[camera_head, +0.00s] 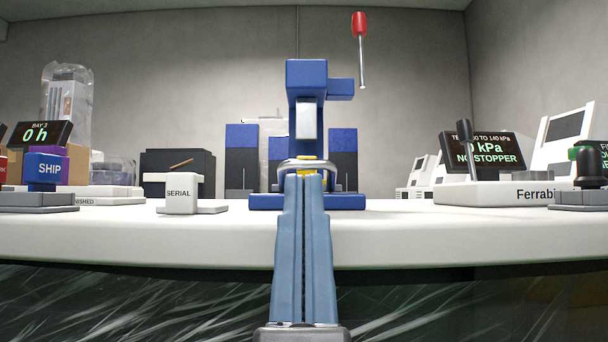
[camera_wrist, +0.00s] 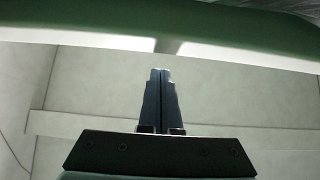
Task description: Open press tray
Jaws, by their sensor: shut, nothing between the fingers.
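The blue press (camera_head: 306,78) stands on the white bench, with a red-knobbed lever (camera_head: 359,25) raised at its upper right. A grey ram (camera_head: 306,120) hangs above its base (camera_head: 350,202). A silvery rounded rim or loop (camera_head: 284,166), which seems to be the press tray, sits low at the press front, with a yellow piece (camera_head: 309,166) in its middle. My gripper (camera_head: 309,178) is shut and empty, its fingertips overlapping the tray's front in the picture. I cannot tell whether they touch. The wrist view shows the closed fingers (camera_wrist: 161,71) but no press.
The bench (camera_head: 180,237) has a rounded front edge below the press. A SERIAL block (camera_head: 180,194) and SHIP stand (camera_head: 48,170) are at left. A pressure station (camera_head: 485,193) with a NO STOPPER display is at right. Bare bench lies on both sides of the press.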

